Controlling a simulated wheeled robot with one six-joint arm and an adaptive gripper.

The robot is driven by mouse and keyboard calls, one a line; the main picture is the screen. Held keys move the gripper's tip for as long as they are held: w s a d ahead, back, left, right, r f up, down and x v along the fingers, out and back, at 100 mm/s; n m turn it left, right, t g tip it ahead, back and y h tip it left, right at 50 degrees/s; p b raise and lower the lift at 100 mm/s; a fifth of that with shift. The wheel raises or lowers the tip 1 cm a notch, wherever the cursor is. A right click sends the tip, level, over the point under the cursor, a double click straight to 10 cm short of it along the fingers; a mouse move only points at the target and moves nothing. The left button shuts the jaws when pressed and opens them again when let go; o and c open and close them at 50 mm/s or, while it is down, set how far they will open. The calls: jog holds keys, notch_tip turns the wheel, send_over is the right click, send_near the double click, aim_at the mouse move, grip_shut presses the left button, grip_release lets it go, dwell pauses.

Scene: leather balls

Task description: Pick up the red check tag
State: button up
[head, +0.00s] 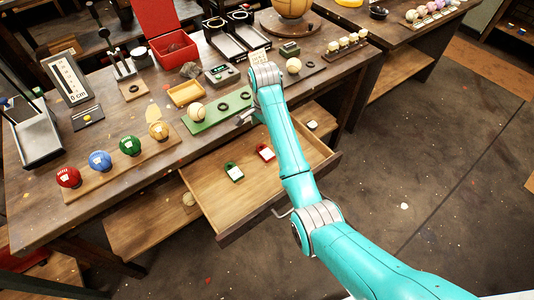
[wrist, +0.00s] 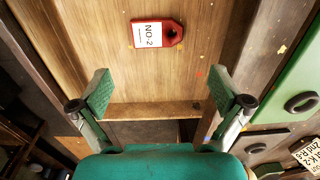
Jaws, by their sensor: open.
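In the head view my gripper (head: 246,117) is over the table's front edge, above and left of the tag. A green tag (head: 234,172) with a white label lies in the drawer, left of the red one.
The pulled-out drawer (head: 222,205) has low walls and also holds a small white-topped item (head: 312,125). A green board (head: 200,127) with a ball and black rings sits on the table close to my gripper. The drawer floor around the red tag is mostly bare.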

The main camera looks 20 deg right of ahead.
aim_at(265, 151)
notch_tip(265, 151, down, 10)
jog(key=shift+s+f, duration=0.1)
jog(key=shift+f, duration=0.15)
jog(key=c, duration=0.7)
